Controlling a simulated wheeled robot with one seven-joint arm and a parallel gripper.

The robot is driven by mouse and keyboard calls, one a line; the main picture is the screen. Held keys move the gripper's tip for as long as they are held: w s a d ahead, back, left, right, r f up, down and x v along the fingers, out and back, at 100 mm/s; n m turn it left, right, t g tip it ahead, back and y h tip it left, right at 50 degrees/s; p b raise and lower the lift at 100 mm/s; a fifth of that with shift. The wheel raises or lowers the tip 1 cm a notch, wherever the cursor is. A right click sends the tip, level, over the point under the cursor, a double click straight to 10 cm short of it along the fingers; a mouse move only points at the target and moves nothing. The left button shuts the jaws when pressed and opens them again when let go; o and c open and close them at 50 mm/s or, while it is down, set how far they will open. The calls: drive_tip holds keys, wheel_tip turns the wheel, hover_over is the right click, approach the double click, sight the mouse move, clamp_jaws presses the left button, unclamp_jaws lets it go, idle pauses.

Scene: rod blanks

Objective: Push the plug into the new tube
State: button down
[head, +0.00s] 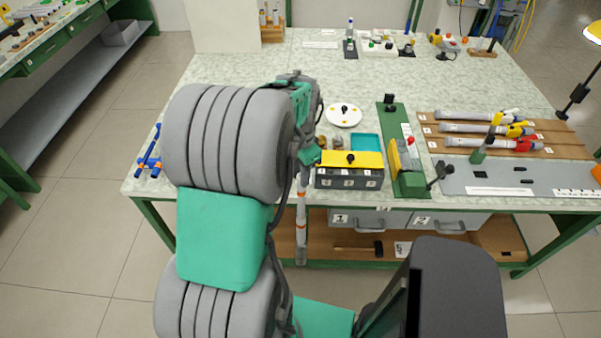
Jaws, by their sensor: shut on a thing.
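My gripper (306,160) is partly hidden behind my own arm, near the front left of the workbench. It appears shut on a long grey tube (301,225) with orange bands, which hangs upright in front of the bench edge. The fingertips are too small to see clearly. Three grey tubes (462,142) with white, yellow and red ends lie on a brown wooden rack at the right. I cannot pick out the plug, nor tell which tube is the new one.
A dark numbered box (348,181) with a yellow top stands right of my gripper. Beyond it are a teal tray (366,142) and a white round plate (343,116). A green fixture (410,184) with a yellow part stands further right.

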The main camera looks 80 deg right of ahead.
drive_tip(key=c, duration=1.2)
unclamp_jaws()
drive_tip(key=shift+o, duration=0.2)
drive_tip(key=shift+r, duration=0.15)
wheel_tip(320, 180, up, 12)
drive_tip(key=b, duration=0.2)
drive_tip(key=w+a+n+t+h, duration=0.1)
drive_tip(key=w+a+n, duration=0.55)
drive_tip(key=w, duration=0.45)
drive_tip(key=w+a+n, duration=0.5)
drive_tip(key=w+a, duration=0.3)
drive_tip(key=w, duration=0.2)
drive_tip(key=w+a+f+n+t, duration=0.1)
drive_tip(key=w+a+n, duration=0.1)
drive_tip(key=a+n, duration=0.5)
drive_tip(key=w+a+f+n+t+y, duration=0.1)
drive_tip(key=a+n, duration=0.6)
drive_tip(key=a, duration=1.2)
drive_tip(key=shift+w+a+f+t, duration=0.3)
drive_tip(key=shift+w+t, duration=0.2)
drive_tip(key=shift+w, duration=0.4)
drive_tip(key=shift+n, duration=0.25)
